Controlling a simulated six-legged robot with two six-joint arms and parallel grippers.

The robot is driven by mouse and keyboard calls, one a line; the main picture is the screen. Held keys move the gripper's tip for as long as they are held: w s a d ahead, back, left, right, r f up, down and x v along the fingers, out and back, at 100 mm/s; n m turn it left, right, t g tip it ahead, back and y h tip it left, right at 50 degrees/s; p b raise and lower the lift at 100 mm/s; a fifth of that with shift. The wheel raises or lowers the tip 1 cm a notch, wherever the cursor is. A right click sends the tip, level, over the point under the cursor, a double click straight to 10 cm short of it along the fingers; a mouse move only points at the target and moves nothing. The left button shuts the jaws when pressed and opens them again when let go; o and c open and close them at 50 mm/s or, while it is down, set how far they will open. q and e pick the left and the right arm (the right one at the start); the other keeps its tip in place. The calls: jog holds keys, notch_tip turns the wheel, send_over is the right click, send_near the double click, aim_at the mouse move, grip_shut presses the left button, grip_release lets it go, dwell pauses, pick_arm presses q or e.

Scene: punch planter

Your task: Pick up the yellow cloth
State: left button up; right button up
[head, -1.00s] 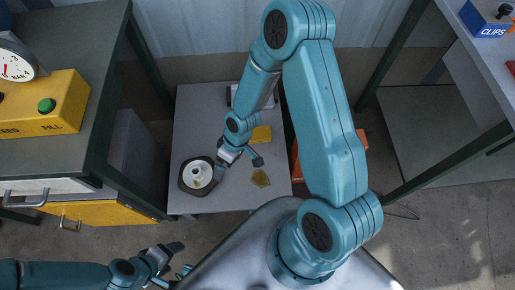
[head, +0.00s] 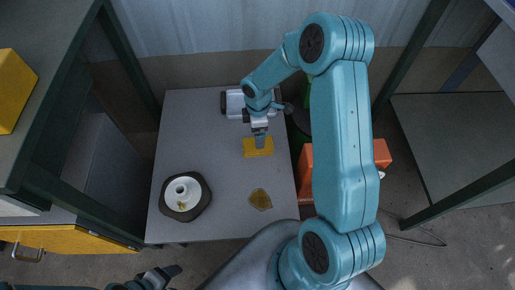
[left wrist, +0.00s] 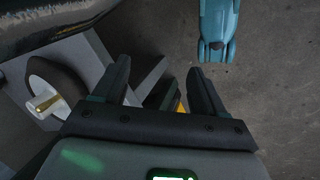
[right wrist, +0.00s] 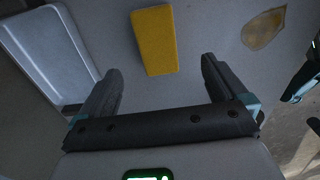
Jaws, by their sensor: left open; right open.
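The yellow cloth (head: 258,150) is a flat rectangle on the grey table, right of its middle. It also shows in the right wrist view (right wrist: 155,40), flat and uncovered beyond the fingers. My right gripper (head: 259,137) overlaps the cloth's upper edge in the head view. In the right wrist view the right gripper (right wrist: 158,80) is open and empty, its fingers apart from the cloth. My left gripper (left wrist: 158,80) is open, away from the cloth; it shows only partly at the head view's bottom edge.
A white round piece with a hub (head: 182,193) sits on a dark base at the table's left. An amber patch (head: 260,199) lies below the cloth. A pale tray (right wrist: 45,55) is left of the cloth in the right wrist view. An orange box (head: 382,154) stands right of the table.

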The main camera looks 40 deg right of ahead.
notch_tip(320, 180, down, 5)
jog(key=shift+b, duration=0.65)
jog(key=f+b, duration=0.1)
jog(key=f, duration=0.1)
jog(key=f+b, duration=0.2)
jog(key=f, duration=0.1)
jog(key=shift+w+d+f, duration=0.1)
jog(key=shift+w+f, duration=0.05)
jog(key=shift+w, duration=0.05)
jog(key=c, duration=1.1)
